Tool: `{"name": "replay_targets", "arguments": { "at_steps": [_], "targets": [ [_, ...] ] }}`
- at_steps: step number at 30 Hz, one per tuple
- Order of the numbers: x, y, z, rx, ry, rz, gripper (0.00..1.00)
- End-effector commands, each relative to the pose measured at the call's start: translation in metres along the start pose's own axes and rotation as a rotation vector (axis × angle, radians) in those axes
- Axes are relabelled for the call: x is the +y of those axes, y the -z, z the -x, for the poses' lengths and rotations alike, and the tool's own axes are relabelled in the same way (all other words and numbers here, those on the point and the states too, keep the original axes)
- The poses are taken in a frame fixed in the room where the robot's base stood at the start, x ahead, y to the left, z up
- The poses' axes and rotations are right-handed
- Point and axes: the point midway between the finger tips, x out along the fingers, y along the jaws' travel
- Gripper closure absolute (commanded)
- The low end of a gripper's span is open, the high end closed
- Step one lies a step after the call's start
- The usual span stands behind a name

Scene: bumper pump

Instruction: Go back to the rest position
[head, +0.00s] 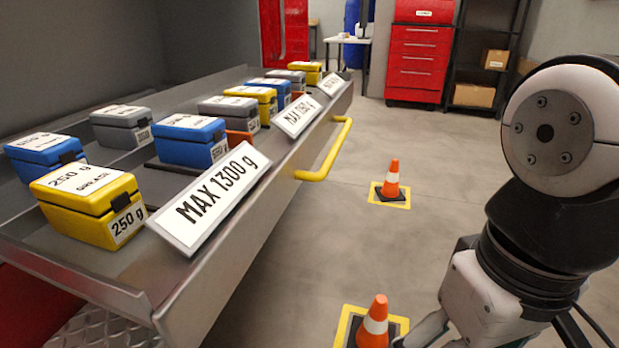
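My arm rises at the right edge of the head view. Part of my gripper (430,328) shows at the bottom edge, low over the floor and to the right of the cart. Its fingertips are cut off by the frame, so I cannot tell whether it is open or shut, or whether it holds anything. A metal cart tray (235,270) carries the weight boxes. A yellow 250 g box (85,205) stands at its near end, with a blue box (45,150), a grey box (122,125) and another blue box (188,140) behind it.
A MAX 1300 g sign (210,198) and a yellow handle (325,150) line the tray's right side. Orange cones stand on the floor, one near (375,322) and one farther (391,180). A red tool cabinet (417,65) stands at the back.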

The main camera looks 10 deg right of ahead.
Motion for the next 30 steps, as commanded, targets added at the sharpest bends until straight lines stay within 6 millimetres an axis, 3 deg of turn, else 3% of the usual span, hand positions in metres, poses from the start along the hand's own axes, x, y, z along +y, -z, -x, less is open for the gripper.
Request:
{"name": "replay_targets", "arguments": {
  "at_steps": [17,27,30],
  "targets": [
    [0.001,-0.002,0.0,0.009,-0.007,0.006,0.18],
    [0.0,-0.001,0.014,0.005,-0.006,0.0,0.18],
    [0.0,0.003,0.03,0.016,-0.005,0.0,0.18]
  ]
}}
